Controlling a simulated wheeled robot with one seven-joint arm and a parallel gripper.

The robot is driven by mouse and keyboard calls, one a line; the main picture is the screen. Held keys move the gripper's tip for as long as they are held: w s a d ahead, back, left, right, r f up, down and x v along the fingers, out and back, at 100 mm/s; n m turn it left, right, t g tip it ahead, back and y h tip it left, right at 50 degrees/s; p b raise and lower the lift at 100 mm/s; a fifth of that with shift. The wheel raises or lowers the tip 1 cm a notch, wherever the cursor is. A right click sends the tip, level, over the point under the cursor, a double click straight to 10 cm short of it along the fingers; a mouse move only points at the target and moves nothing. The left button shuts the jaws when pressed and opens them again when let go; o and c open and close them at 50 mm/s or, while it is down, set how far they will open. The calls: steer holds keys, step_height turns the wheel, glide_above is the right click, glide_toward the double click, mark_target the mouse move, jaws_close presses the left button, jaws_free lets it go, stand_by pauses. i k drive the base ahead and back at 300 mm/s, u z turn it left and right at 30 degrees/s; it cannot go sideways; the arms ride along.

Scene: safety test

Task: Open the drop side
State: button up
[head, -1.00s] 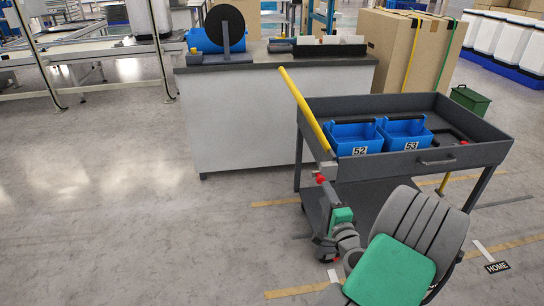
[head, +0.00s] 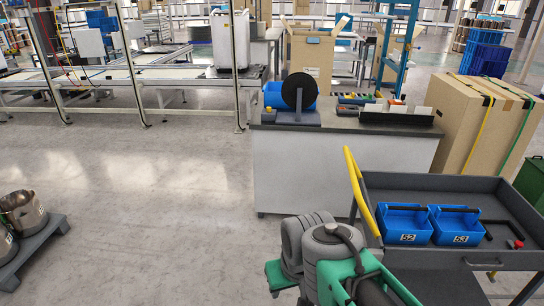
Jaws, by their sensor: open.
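The grey cart (head: 455,187) stands at the right in the head view, with a yellow push bar (head: 360,195) at its left end. Its near side panel (head: 430,258) looks upright and carries a small grey handle (head: 485,263); the panel's lower left is partly covered by my arm. I cannot tell for sure whether this panel is the drop side. Blue bins marked 52 (head: 404,224) and 53 (head: 455,224) stand in the tray, with a small red knob (head: 516,244) to their right.
A grey-topped workbench (head: 330,170) with a reel and a black tray stands behind the cart. Tall cartons (head: 470,120) stand at the right. A dark pallet (head: 35,255) with metallic cylinders lies at the left. The floor (head: 140,200) between is clear.

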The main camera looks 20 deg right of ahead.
mark_target(396, 257)
steer(key=z, duration=1.2)
